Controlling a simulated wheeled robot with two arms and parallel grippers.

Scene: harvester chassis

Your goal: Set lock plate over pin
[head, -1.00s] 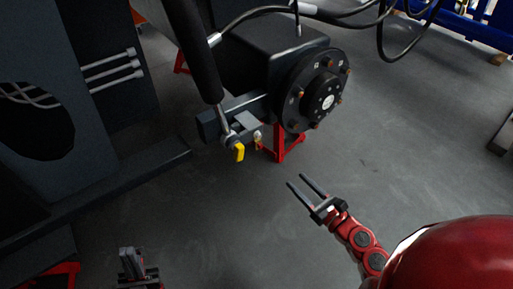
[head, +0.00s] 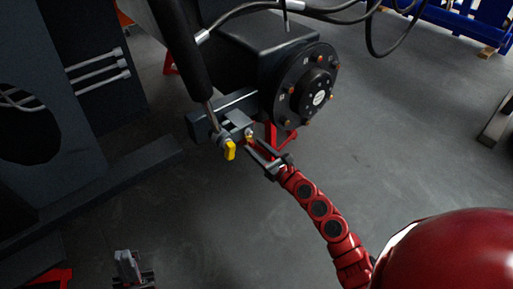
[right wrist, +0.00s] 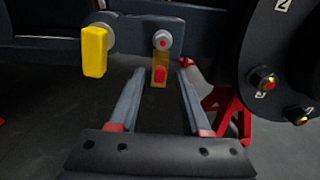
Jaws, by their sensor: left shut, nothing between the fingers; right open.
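A small brass-yellow plate (right wrist: 160,68) with a red spot, which looks like the lock plate, hangs below a bolt (right wrist: 162,40) on the dark bracket (right wrist: 140,22). To its left, a bright yellow tab (right wrist: 95,52) hangs at the round end of the pin (right wrist: 103,28); the tab also shows in the head view (head: 230,150). My right gripper (head: 256,151) is open below the bracket. In the right wrist view its fingers (right wrist: 160,84) point at the small plate, one on each side, with no visible contact. My left gripper (head: 128,262) is shut and empty, low at the left.
A hydraulic cylinder (head: 182,50) comes down to the bracket. A round bolted hub (head: 308,85) is to its right, above a red stand (head: 283,138). A dark chassis beam (head: 110,185) lies at left. The floor (head: 400,160) at right is clear.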

